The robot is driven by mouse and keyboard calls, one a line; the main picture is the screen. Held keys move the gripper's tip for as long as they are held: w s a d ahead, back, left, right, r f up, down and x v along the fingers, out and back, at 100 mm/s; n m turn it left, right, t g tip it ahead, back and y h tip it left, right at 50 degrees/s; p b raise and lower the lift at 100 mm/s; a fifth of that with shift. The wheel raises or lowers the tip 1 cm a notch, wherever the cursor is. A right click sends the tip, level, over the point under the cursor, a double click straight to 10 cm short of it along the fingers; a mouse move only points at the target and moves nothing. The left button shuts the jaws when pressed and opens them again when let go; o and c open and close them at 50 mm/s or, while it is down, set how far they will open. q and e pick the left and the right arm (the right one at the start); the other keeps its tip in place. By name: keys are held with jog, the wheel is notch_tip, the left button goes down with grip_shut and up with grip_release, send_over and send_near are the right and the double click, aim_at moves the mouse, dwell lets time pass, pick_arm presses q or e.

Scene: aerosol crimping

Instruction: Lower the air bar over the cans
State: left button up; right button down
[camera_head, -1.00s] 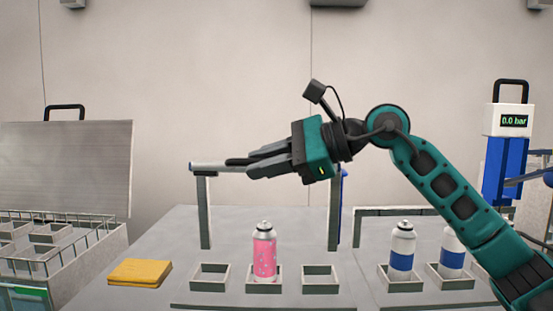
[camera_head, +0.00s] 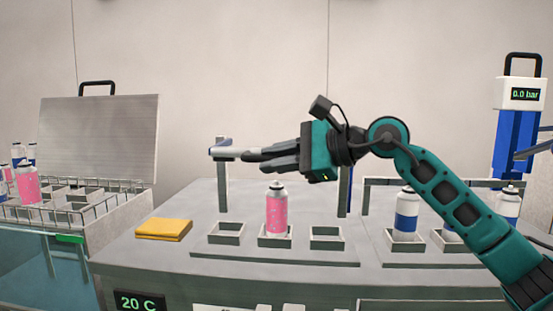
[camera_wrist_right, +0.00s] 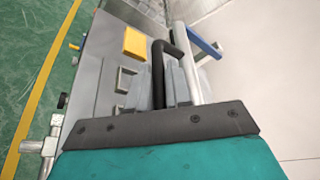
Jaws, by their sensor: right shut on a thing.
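The air bar (camera_head: 228,152) is a pale tube held level between two grey posts, a little above the height of the pink can's top. My right gripper (camera_head: 252,156) is shut on the bar's black handle, which shows between the fingers in the right wrist view (camera_wrist_right: 160,70). The pink can (camera_head: 276,212) stands upright in the middle of three square holders, apart from the bar. White and blue cans (camera_head: 406,214) stand in holders at the right, partly hidden by my arm. My left gripper is not in view.
Empty holders (camera_head: 225,234) flank the pink can. A yellow cloth (camera_head: 163,229) lies on the table at left, near an open-lidded bath with a wire rack (camera_head: 110,200) and several cans. A blue gauge stand (camera_head: 520,95) reading 0.0 bar stands at right.

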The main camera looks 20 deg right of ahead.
jog(key=shift+f, duration=0.25)
jog(key=c, duration=1.3)
grip_release()
jog(key=shift+c, duration=0.2)
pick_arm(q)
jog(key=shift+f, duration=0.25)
pick_arm(e)
jog(key=shift+o, duration=1.1)
jog(key=shift+d, duration=0.1)
pick_arm(q)
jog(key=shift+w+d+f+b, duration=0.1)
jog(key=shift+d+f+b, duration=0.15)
jog(key=shift+b, duration=0.7)
pick_arm(e)
jog(key=v, duration=1.2)
jog(key=shift+s+d+r, duration=0.15)
jog(key=shift+s+d, duration=0.05)
jog(key=shift+s, duration=0.05)
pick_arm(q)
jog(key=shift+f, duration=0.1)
